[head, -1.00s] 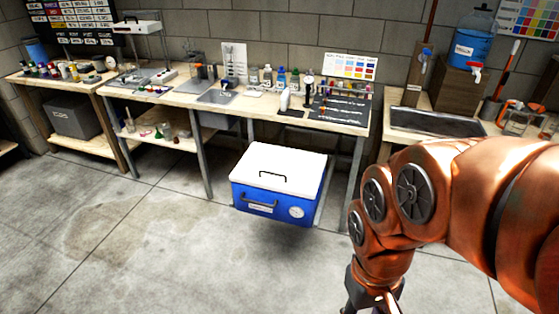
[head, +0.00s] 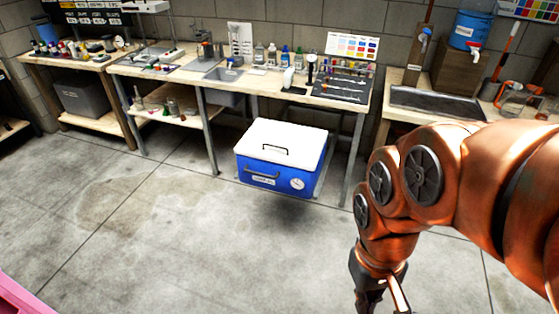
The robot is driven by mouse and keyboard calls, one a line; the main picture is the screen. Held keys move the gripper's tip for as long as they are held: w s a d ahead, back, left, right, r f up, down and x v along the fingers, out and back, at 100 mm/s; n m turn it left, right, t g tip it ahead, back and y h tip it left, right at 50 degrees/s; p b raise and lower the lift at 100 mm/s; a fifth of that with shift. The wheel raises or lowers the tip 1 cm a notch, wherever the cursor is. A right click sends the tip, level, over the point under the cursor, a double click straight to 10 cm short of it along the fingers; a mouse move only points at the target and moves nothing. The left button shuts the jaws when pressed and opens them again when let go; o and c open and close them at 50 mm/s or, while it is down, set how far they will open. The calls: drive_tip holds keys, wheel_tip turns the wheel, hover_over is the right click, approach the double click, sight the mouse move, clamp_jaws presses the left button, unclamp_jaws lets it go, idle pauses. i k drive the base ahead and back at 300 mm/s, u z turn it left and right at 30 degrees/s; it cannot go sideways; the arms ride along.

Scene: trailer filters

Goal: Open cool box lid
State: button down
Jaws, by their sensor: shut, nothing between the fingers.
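The cool box (head: 270,178) is blue with a white lid (head: 290,139) and stands by the front of the long workbench, near the middle of the head view. The lid looks closed and has a dark handle (head: 275,149) on top. Another dark handle and a round dial are on the front face. My gripper (head: 380,300) is at the bottom edge, right of the cool box and nearer to me, well apart from it. It is shut and empty; its fingertips are partly cut off by the frame edge.
Another bench with a basin (head: 435,103) stands at the right. A grey bin (head: 82,98) sits under the left bench. The concrete floor (head: 180,240) before the cool box is clear. Something pink (head: 18,298) shows at bottom left.

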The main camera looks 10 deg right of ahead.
sight(293, 146)
drive_tip(key=u, duration=0.35)
drive_tip(key=k, duration=0.15)
drive_tip(key=z, duration=0.95)
drive_tip(key=i, duration=0.65)
drive_tip(key=u, duration=2.6)
